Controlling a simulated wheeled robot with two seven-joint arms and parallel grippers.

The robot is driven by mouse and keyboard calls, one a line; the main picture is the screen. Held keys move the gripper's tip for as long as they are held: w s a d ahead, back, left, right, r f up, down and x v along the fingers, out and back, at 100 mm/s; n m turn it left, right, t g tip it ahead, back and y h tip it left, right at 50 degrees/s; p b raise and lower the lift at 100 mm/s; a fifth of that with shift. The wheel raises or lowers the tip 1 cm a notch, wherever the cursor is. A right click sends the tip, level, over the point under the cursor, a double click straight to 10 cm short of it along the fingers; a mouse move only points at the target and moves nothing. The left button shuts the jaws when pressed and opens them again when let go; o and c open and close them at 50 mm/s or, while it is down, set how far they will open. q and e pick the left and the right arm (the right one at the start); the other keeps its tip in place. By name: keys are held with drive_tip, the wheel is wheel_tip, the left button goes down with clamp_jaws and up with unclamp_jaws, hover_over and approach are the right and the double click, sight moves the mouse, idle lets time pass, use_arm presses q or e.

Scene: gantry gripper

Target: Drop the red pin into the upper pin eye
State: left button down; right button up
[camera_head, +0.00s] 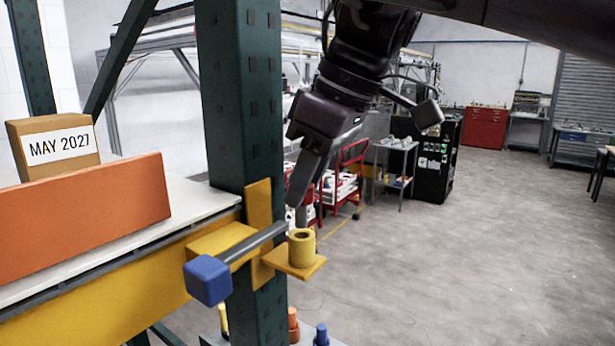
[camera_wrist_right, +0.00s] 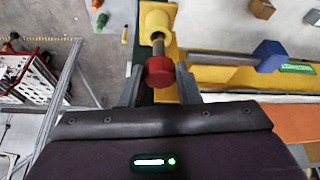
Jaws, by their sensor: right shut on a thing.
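The red pin shows in the right wrist view as a red head (camera_wrist_right: 160,71) with a short grey shaft (camera_wrist_right: 158,48). My right gripper (camera_wrist_right: 161,85) is shut on the red head, one finger on each side. In the head view, the right gripper (camera_head: 298,198) points down just above the yellow pin eye (camera_head: 302,250), a tube on a yellow plate; the red head is hidden behind its fingers. I cannot tell whether the tip is inside. My left gripper is not in view.
A grey bar with a blue end block (camera_head: 207,281) sticks out left of the eye. A dark green post (camera_head: 240,100) stands close behind. A yellow beam (camera_head: 100,305), orange board (camera_head: 80,220) and dated box (camera_head: 55,145) are left. Open floor lies right.

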sight(310, 236)
drive_tip(key=shift+f+b, duration=1.75)
drive_tip(key=shift+f, duration=0.65)
drive_tip(key=o, duration=0.9)
drive_tip(key=shift+o, duration=0.7)
drive_tip(key=shift+d, duration=0.1)
drive_tip(key=shift+w+f, duration=0.1)
drive_tip(key=shift+w, duration=0.05)
